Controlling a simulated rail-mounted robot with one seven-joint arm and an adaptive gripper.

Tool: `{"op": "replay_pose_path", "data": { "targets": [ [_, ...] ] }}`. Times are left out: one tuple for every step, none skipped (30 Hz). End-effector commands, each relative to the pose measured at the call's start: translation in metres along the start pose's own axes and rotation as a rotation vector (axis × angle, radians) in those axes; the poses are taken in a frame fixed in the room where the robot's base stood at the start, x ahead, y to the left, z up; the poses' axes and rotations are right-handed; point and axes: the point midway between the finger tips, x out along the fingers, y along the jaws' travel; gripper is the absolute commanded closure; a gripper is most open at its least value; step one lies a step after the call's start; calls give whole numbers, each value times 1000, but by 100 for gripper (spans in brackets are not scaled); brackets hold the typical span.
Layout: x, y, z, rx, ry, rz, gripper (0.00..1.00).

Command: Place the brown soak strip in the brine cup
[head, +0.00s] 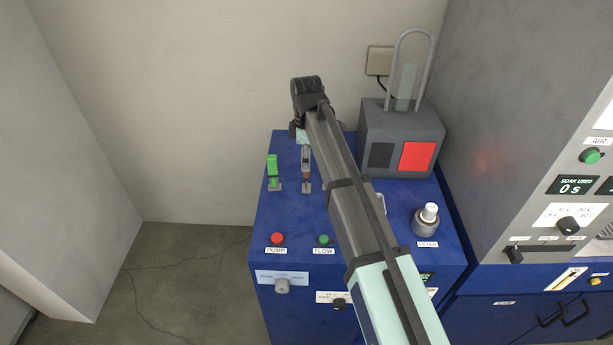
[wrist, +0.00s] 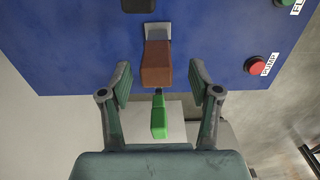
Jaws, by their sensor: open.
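The brown soak strip (wrist: 157,63) stands upright in a small pale holder on the blue bench top. In the head view the strip (head: 306,175) is partly covered by my gripper (head: 306,156), which is low over it. In the wrist view my gripper (wrist: 161,75) is open, with one finger on each side of the brown strip. Clear gaps show between the strip and both fingers. I cannot tell exactly how deep the strip sits between them. I cannot pick out the brine cup; my arm hides part of the bench.
A green strip (head: 272,166) stands close left of the brown one. A grey box with a red panel (head: 417,156) and tall loop is at the back right. The red PUMP (head: 277,239) and green FLOW (head: 324,240) buttons are in front. A FILTER cylinder (head: 426,221) stands right.

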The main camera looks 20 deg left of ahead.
Motion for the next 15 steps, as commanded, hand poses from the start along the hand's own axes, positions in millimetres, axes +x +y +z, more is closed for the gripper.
{"op": "replay_pose_path", "data": {
  "targets": [
    [1, 0, 0, 0, 0, 0, 38],
    [2, 0, 0, 0, 0, -1, 38],
    [5, 0, 0, 0, 0, -1, 38],
    [7, 1, 0, 0, -1, -2, 38],
    [9, 1, 0, 0, -1, -2, 38],
    [13, 1, 0, 0, -1, -3, 38],
    [16, 2, 0, 0, -1, -2, 38],
    [19, 2, 0, 0, -1, -2, 38],
    [24, 2, 0, 0, -1, -3, 38],
    [27, 3, 0, 0, -1, -3, 38],
    [32, 3, 0, 0, -1, -3, 38],
    [38, 3, 0, 0, -1, -2, 38],
    [41, 3, 0, 0, -1, -3, 38],
    [44, 2, 0, 0, -1, -3, 38],
    [47, 3, 0, 0, -1, -2, 38]
  ]
}}
